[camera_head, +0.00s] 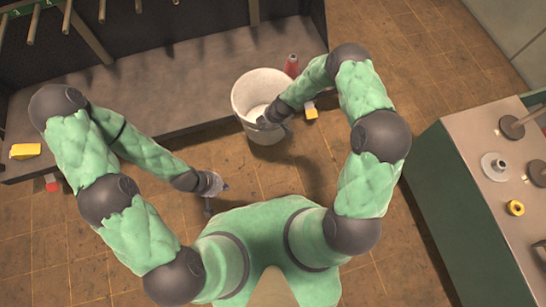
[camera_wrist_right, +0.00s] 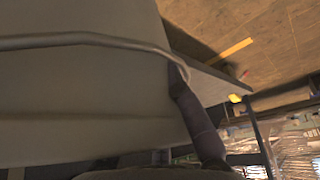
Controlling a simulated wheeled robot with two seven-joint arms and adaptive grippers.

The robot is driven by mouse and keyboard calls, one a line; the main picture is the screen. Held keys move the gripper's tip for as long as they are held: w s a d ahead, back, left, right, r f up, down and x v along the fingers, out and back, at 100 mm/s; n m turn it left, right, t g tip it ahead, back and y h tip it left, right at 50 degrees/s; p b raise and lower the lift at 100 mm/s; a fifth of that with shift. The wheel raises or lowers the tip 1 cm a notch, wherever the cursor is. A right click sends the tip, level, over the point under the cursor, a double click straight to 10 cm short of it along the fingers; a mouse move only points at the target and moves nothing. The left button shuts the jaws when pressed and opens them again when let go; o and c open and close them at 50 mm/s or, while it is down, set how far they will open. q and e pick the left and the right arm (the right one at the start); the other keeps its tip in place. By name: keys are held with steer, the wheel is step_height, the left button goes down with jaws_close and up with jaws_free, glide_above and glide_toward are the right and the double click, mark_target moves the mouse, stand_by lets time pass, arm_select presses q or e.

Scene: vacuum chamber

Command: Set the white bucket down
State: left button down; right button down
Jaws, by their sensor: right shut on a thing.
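The white bucket (camera_head: 260,84) is upright or nearly so in the head view, overlapping the front edge of the grey bench (camera_head: 175,98). My right gripper (camera_head: 268,122) is shut on the bucket at its near side, and the arm hides part of the opening. In the right wrist view the bucket's pale wall (camera_wrist_right: 80,90) fills the left side, with a dark finger of the gripper (camera_wrist_right: 198,120) against it. Whether the bucket's base touches anything is hidden. My left gripper (camera_head: 216,186) is away from the bucket, above the floor; its jaws are too small to read.
A red bottle (camera_head: 292,65) stands just right of the bucket, and a yellow item (camera_head: 311,113) lies below it. Another yellow item (camera_head: 25,151) is at far left. A green-sided table (camera_head: 470,150) with metal parts stands at right. Tiled floor (camera_head: 400,50) lies open at upper right.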

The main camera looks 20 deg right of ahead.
steer(key=s+a+f+n+g+b, duration=0.1)
steer(key=s+a+f+n, duration=0.2)
steer(key=f, duration=0.4)
steer(key=s+f+n+g, duration=0.2)
steer(key=s+f+n, duration=0.25)
steer(key=f, duration=0.25)
steer(key=s+a+f+n+g+b, duration=0.1)
steer(key=s+a+f+n, duration=0.15)
steer(key=s+f, duration=0.35)
steer(key=s+d+f+b, duration=0.3)
steer(key=d+f+b, duration=0.3)
steer(key=d+f, duration=0.8)
steer(key=shift+d+f+b, duration=0.2)
steer(key=shift+b, duration=0.2)
steer(key=shift+s, duration=0.1)
steer(key=c, duration=1.8)
jaws_free()
steer(key=shift+f, duration=0.15)
steer(key=o, duration=0.4)
